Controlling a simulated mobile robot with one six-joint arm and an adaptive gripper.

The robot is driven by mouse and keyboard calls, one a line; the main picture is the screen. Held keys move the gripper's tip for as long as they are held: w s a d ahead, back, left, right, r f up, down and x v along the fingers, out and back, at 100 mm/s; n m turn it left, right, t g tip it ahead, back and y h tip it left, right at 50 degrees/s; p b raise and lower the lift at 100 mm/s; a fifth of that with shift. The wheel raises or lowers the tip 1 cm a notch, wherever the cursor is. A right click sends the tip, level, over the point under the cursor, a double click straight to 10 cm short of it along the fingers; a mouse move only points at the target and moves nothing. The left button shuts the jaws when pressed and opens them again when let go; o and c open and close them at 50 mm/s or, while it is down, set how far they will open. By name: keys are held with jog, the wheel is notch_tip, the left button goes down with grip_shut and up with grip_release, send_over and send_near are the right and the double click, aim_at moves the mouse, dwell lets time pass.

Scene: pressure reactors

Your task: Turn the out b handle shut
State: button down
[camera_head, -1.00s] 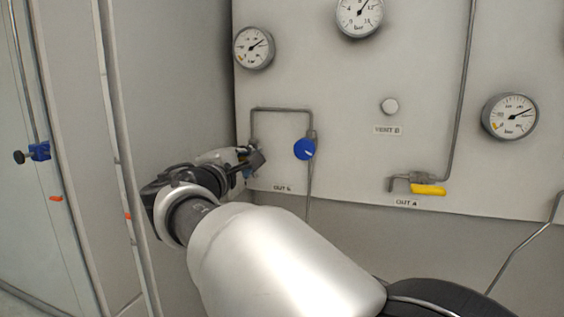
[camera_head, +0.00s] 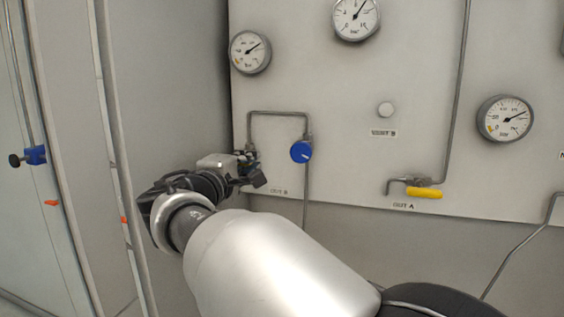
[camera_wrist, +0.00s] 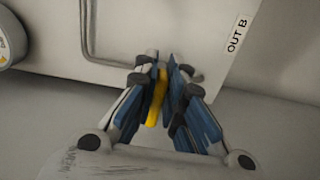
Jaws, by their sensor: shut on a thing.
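The OUT B handle (camera_wrist: 157,98) is a narrow yellow lever between my fingers in the wrist view. My gripper (camera_wrist: 162,76) is shut on it, with its blue-sided fingers on either side. In the head view my gripper (camera_head: 252,170) is at the left part of the panel, at the lower end of the bent OUT B pipe. It hides the handle and valve there. The OUT B label (camera_head: 280,192) is just below and right of the gripper, and it also shows in the wrist view (camera_wrist: 238,35).
A blue round knob (camera_head: 301,152) is close to the right of my gripper. The yellow OUT A handle (camera_head: 424,193) lies level farther right. Gauges, such as the left one (camera_head: 250,52), are above. A side wall stands close on the left.

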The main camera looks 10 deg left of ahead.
jog(key=c, duration=1.7)
grip_release()
jog(key=shift+o, duration=0.2)
jog(key=s, duration=1.2)
jog(key=shift+a, duration=0.45)
